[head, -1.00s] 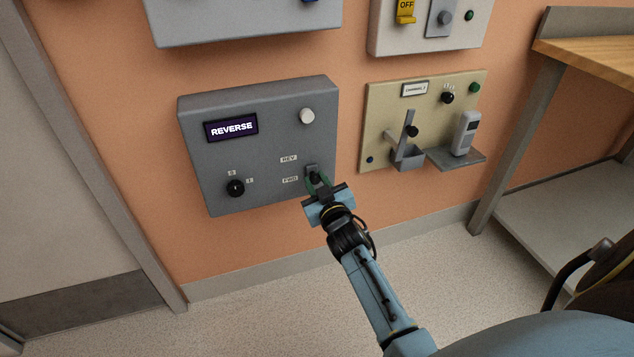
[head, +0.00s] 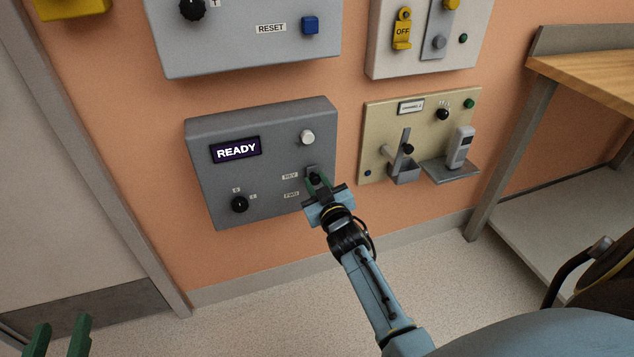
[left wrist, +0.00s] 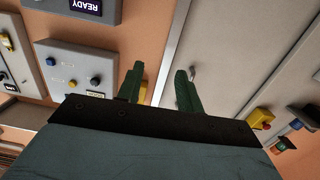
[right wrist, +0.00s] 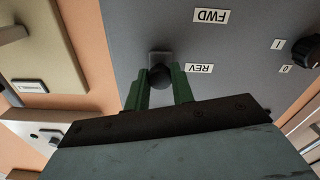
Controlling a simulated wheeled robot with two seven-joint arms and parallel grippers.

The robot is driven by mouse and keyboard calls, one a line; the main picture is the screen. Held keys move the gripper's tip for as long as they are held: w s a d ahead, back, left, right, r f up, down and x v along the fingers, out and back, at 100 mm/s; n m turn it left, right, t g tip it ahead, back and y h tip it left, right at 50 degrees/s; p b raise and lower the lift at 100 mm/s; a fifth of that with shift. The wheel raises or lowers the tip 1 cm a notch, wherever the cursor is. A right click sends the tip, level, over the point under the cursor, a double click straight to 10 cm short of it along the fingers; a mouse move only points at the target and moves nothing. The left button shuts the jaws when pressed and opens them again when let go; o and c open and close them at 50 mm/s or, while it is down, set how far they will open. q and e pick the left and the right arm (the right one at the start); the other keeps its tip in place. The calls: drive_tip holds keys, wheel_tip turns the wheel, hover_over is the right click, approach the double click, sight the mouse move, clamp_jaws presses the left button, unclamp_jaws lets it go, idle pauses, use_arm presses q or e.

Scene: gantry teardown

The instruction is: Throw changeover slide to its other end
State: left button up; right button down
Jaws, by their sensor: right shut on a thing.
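The grey control box (head: 265,180) on the wall has a dark display (head: 235,150) reading READY. At its right side is the changeover slide with a black knob (head: 315,178), beside the REV label (head: 290,176) and above the level of the FWD label (head: 291,195). My right gripper (head: 318,184) is shut on this knob; the right wrist view shows the knob (right wrist: 160,76) between the fingers, level with REV (right wrist: 193,68). My left gripper (head: 62,338) is open and empty at the lower left; its parted fingers show in the left wrist view (left wrist: 158,88).
The box also carries a rotary knob (head: 240,204) and a white button (head: 307,137). A beige panel (head: 375,125) with a lever and a handset (head: 459,148) is close on the right. A workbench (head: 590,75) stands further right. Floor in front is clear.

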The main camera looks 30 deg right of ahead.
use_arm(q)
drive_tip(key=shift+f, duration=0.2)
use_arm(e)
drive_tip(key=shift+r, duration=0.25)
drive_tip(key=c, duration=1.2)
unclamp_jaws()
use_arm(q)
drive_tip(key=shift+a, duration=0.1)
use_arm(e)
drive_tip(key=shift+s, duration=0.15)
use_arm(q)
drive_tip(key=s+a+f+g+y+p, duration=0.4)
drive_tip(key=s+a+f+g, duration=0.2)
drive_tip(key=s+f+g, duration=0.6)
drive_tip(key=shift+s+a+f+n+g, duration=0.2)
drive_tip(key=shift+s+f+n+g, duration=0.1)
drive_tip(key=shift+f+n, duration=0.15)
use_arm(e)
drive_tip(key=shift+v, duration=6.55)
use_arm(q)
drive_tip(key=shift+s+f, duration=0.1)
use_arm(e)
drive_tip(key=shift+a, duration=0.1)
